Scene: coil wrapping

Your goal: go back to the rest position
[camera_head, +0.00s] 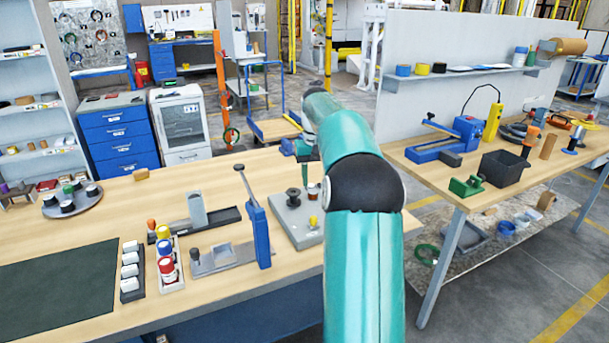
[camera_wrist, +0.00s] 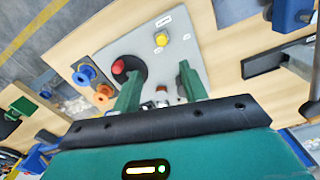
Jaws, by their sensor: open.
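My gripper (camera_wrist: 158,84) shows in the wrist view with its two green fingers apart and nothing between them. It is above a grey plate (camera_wrist: 150,45) that carries a yellow button, a red knob and a black round part. In the head view my teal arm reaches out over the wooden bench (camera_head: 200,180), and the gripper end is mostly hidden behind the arm. The same grey plate (camera_head: 290,222) lies on the bench just left of the arm, with a black knob (camera_head: 293,196) and a yellow button (camera_head: 313,221).
A blue upright lever (camera_head: 258,225) stands close left of the plate. Bottles (camera_head: 166,262) in a white tray and a dark mat (camera_head: 60,290) are further left. A second bench (camera_head: 420,170) with a blue tool and a black bin is on the right, below a grey partition (camera_head: 450,60).

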